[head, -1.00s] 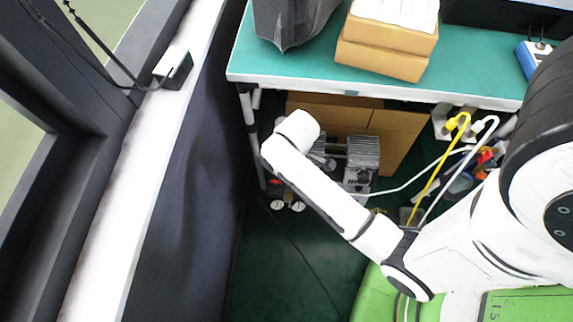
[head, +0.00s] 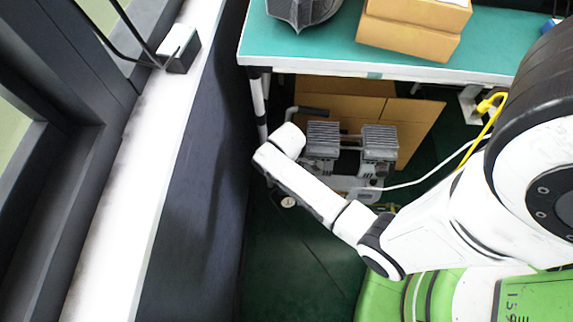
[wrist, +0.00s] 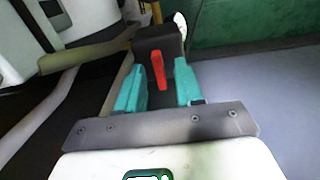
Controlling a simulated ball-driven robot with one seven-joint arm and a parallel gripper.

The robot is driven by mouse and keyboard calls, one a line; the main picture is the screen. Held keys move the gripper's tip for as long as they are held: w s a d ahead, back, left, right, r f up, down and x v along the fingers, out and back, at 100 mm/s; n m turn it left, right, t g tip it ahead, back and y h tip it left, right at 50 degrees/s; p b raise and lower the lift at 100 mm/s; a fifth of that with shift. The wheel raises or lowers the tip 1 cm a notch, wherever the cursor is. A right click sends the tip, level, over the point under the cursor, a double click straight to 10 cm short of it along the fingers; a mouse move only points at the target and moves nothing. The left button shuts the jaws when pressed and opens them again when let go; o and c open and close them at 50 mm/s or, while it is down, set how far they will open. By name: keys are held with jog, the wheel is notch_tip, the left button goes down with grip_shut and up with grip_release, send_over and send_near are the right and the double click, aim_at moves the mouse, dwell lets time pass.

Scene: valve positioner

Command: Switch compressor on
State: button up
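The compressor (head: 350,150) stands on the floor under the table, with two grey ribbed cylinder heads on top. My arm reaches down in front of its left side, and my gripper is hidden in the head view. In the wrist view, my gripper (wrist: 159,88) is open, with its two teal fingers apart. A red switch lever (wrist: 158,69) on a black switch box (wrist: 158,40) shows in the gap between the fingers. I see space on both sides of the lever. Whether the fingertips reach past it I cannot tell.
The teal table (head: 320,48) overhangs the compressor, its leg (head: 258,105) close to my arm. Cardboard (head: 420,120) leans behind the compressor. A white hose (head: 425,178) runs right from it. A dark wall panel (head: 190,180) bounds the left; the floor in front is dark green.

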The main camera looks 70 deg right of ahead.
jog(key=shift+f, duration=0.25)
grip_shut()
dwell(0.3)
